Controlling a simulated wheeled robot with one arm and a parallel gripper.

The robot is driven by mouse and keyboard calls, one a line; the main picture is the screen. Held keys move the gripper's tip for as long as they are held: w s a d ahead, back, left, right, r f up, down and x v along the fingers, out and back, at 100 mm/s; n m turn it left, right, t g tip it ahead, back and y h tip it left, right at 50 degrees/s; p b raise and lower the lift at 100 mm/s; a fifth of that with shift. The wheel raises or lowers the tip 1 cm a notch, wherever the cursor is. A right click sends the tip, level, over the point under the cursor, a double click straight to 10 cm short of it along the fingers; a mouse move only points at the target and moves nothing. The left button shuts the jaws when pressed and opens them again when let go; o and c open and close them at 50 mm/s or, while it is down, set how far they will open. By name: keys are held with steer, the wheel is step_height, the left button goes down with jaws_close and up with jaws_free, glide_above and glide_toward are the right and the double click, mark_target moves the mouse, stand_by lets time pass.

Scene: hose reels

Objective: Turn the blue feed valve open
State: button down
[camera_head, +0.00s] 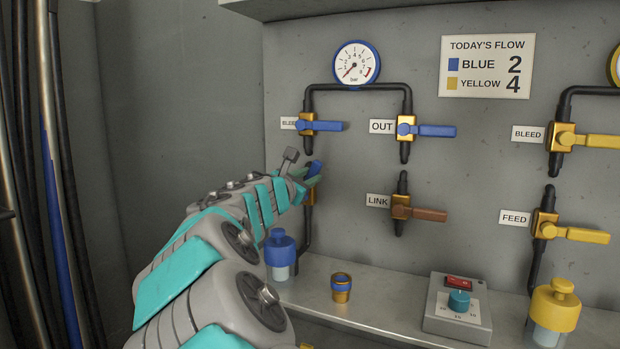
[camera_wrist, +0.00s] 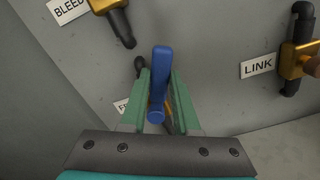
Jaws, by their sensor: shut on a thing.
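My gripper (camera_head: 311,174) is shut on the blue feed valve's handle (camera_wrist: 159,80), with one green finger on each side of it in the wrist view (camera_wrist: 158,98). In the head view, the blue handle (camera_head: 316,167) shows just beyond the fingers, tilted upward. The brass valve body (camera_head: 309,195) is mostly hidden behind my gripper. Its label is nearly all covered; only an F shows in the wrist view. The blue gauge (camera_head: 356,64) has its needle near the low end.
The blue bleed handle (camera_head: 320,126) is just above my gripper. The blue out handle (camera_head: 427,130) and brown link handle (camera_head: 420,213) are to the right. A blue-capped bottle (camera_head: 280,250), brass cup (camera_head: 341,288) and control box (camera_head: 458,306) stand on the shelf.

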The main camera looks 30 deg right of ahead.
steer(key=shift+w+a+r+n, duration=0.1)
steer(key=shift+w+a+n, duration=0.25)
steer(key=shift+n, duration=0.5)
steer(key=shift+w+a+r+n, duration=0.1)
steer(key=shift+w+a+n, duration=0.3)
steer(key=shift+n, duration=0.5)
steer(key=shift+w+a+n, duration=0.2)
steer(key=shift+w+n, duration=0.25)
steer(key=shift+n, duration=0.4)
steer(key=c, duration=0.6)
jaws_free()
steer(key=shift+c, duration=0.2)
steer(key=shift+a, duration=0.15)
steer(key=v, duration=0.7)
steer(key=shift+s+a, duration=0.2)
steer(key=shift+s, duration=0.05)
